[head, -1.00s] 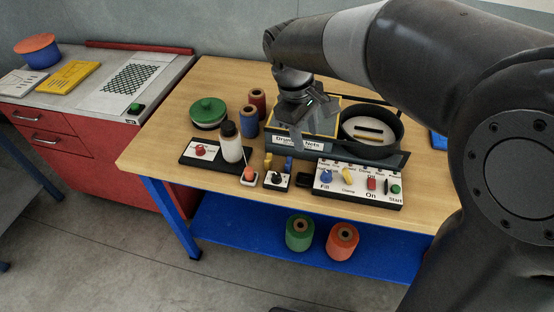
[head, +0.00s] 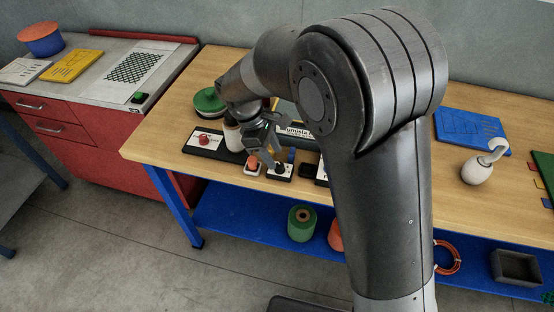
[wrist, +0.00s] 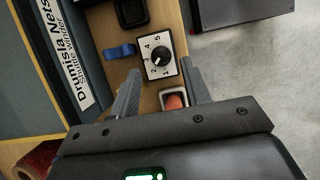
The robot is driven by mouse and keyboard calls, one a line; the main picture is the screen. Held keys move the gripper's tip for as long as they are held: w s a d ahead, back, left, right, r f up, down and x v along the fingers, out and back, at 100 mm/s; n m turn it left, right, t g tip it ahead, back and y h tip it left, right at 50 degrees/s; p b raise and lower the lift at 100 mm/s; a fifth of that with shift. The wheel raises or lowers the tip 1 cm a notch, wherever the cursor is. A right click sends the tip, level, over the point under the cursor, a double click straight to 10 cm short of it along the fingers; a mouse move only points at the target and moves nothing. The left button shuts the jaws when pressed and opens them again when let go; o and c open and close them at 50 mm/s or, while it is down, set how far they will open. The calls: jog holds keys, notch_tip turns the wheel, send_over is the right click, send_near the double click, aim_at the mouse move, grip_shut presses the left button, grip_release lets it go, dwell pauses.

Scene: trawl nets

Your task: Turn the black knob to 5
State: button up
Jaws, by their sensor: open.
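The black knob (wrist: 160,56) sits on a small white plate numbered 1 to 5, seen upright in the wrist view; where its pointer stands is too small to tell surely. In the head view the knob (head: 280,168) is near the table's front edge. My gripper (wrist: 162,68) is open and empty. Its two fingers reach toward the plate, one on each side, with the fingertips near the lower part of the plate in the wrist view. I see no contact with the knob. In the head view my gripper (head: 268,156) is just above and left of the knob.
An orange button (wrist: 174,101) on a white base sits between my fingers in the wrist view. A blue clip (wrist: 119,51) and a black block (wrist: 131,12) are close to the plate. A red-knob panel (head: 204,139) stands left, partly beside a bottle.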

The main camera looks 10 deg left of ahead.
aim_at(279, 164)
jog(key=shift+x, duration=1.75)
grip_shut()
